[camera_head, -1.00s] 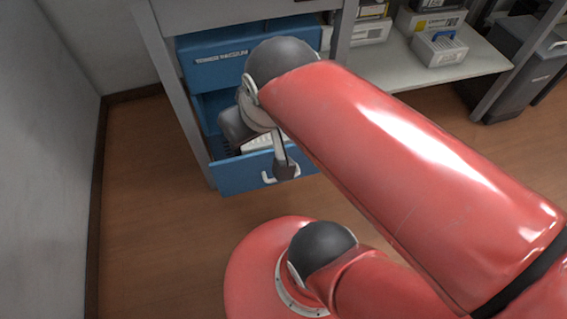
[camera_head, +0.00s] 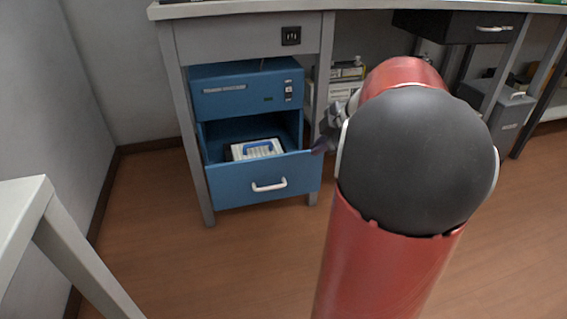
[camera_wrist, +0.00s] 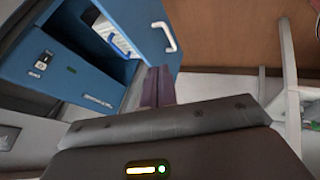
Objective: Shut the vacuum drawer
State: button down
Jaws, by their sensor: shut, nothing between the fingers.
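The blue vacuum drawer (camera_head: 225,190) stands pulled out of the blue vacuum unit (camera_head: 225,88), with a white handle (camera_head: 269,185) on its front. Inside lies a pale cartridge (camera_head: 236,153) with a blue handle. The open drawer also shows in the wrist view (camera_wrist: 142,20), with its handle (camera_wrist: 168,38). My gripper (camera_head: 319,148) is at the top right corner of the drawer front. In the wrist view its dark fingers (camera_wrist: 158,88) are together and empty, close to the drawer's edge; whether they touch it I cannot tell.
A grey workbench (camera_head: 240,30) frames the unit, with a leg beside the drawer on each side. A white table corner (camera_head: 25,205) is at the left. Boxes (camera_head: 347,75) and a grey bin (camera_head: 506,105) stand to the right. The wooden floor before the drawer is clear.

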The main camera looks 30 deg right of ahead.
aim_at(296, 157)
jog(key=x, duration=0.3)
jog(key=w+d+x, duration=0.1)
jog(key=x, duration=0.3)
jog(key=w+r+x, duration=0.1)
jog(key=x, duration=0.3)
jog(key=shift+w+d+f+b, duration=0.15)
jog(key=shift+d+b, duration=0.1)
jog(key=shift+b, duration=0.05)
jog(key=shift+w+d, duration=0.15)
jog(key=shift+w, duration=0.4)
